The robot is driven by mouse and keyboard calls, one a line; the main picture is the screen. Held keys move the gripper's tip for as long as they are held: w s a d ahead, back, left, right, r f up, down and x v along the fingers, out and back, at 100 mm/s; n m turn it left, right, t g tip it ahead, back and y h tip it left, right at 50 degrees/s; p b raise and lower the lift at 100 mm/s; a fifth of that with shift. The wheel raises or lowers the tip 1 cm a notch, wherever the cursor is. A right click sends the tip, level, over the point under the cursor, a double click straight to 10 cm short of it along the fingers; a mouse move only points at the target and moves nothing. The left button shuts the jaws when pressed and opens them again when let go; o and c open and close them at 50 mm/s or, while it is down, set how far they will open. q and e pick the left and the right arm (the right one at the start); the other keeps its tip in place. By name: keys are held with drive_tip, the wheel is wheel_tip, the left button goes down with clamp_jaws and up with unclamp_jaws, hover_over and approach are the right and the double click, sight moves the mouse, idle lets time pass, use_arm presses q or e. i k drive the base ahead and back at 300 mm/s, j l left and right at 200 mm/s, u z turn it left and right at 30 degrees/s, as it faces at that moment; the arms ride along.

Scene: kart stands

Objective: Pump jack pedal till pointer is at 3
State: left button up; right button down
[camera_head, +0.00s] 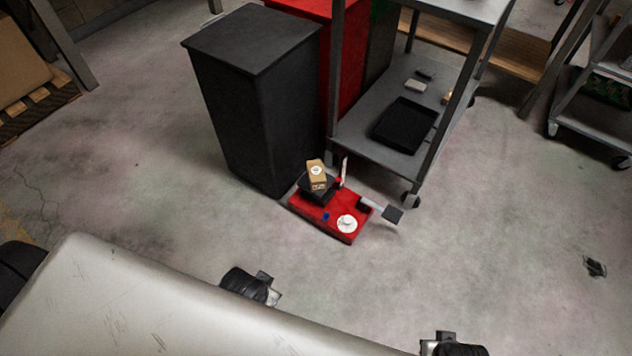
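A red jack (325,226) stands on the floor in front of a black bin. Its pedal (393,214) is a black pad on a grey arm, sticking out to the right above the floor. A white upright strip (345,167) with a small red mark beside it stands at the back; the pointer's reading is too small to tell. A brown box (317,175) with a white label sits on the jack's black platform (318,190). My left gripper (269,286) and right gripper (446,338) are at the bottom, well apart from the jack. Their fingers are mostly hidden.
The black bin (250,100) stands behind the jack. A grey cart (368,142) with a black tray (405,124) stands just behind and to the right. A white round piece (347,224) and a blue knob (326,216) are on the jack.

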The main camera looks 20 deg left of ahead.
sight(393, 215)
drive_tip(key=i+j+z, duration=0.15)
drive_tip(key=i+j, duration=0.15)
drive_tip(key=i+j+z, duration=0.15)
drive_tip(key=i+j, duration=0.15)
drive_tip(key=i+j+z, duration=0.15)
drive_tip(key=j, duration=0.3)
drive_tip(key=i+j+z, duration=0.15)
drive_tip(key=i+j, duration=0.2)
drive_tip(key=j, duration=0.1)
